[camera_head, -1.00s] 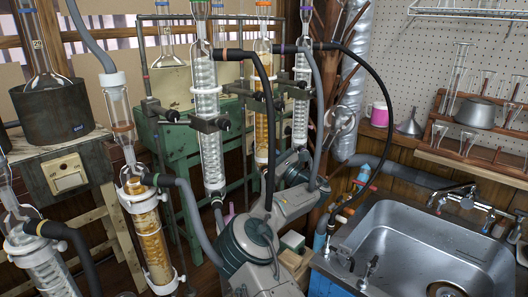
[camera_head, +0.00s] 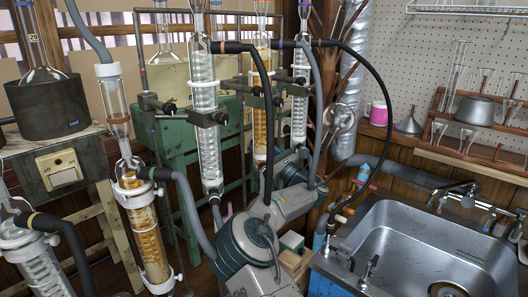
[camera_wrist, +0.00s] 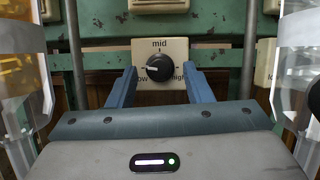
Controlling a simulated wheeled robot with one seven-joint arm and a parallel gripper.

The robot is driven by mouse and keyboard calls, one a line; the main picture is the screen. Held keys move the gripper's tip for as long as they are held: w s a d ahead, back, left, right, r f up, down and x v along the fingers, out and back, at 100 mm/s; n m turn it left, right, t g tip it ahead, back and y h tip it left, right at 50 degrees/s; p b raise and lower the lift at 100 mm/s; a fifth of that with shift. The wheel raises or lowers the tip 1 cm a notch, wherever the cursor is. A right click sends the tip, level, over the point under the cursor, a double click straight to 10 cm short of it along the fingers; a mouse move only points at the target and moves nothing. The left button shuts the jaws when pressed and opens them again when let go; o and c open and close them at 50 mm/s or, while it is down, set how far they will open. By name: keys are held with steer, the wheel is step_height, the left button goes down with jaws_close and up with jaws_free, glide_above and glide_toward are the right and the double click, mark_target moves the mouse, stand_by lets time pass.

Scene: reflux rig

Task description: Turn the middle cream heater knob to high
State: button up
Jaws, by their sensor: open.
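In the wrist view, a round black knob (camera_wrist: 160,68) sits on a cream heater panel (camera_wrist: 178,48). The panel is marked low at lower left, mid at top and high at lower right. The knob's white pointer line points left, towards the low side. My gripper (camera_wrist: 160,74) is open, with one blue finger at each side of the knob. Gaps show between the fingers and the knob, and nothing is held. The fingers partly cover the low and high labels. I cannot make out my gripper or this knob in the head view.
Blurred glass columns stand close at the left (camera_wrist: 18,70) and right (camera_wrist: 300,60) of the wrist view. The head view shows a green bench (camera_head: 175,140), hoses, glassware and a steel sink (camera_head: 420,250).

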steer(key=b+v, duration=0.2)
steer(key=v, duration=1.2)
steer(key=shift+w+a+f, duration=0.1)
steer(key=shift+a, duration=0.05)
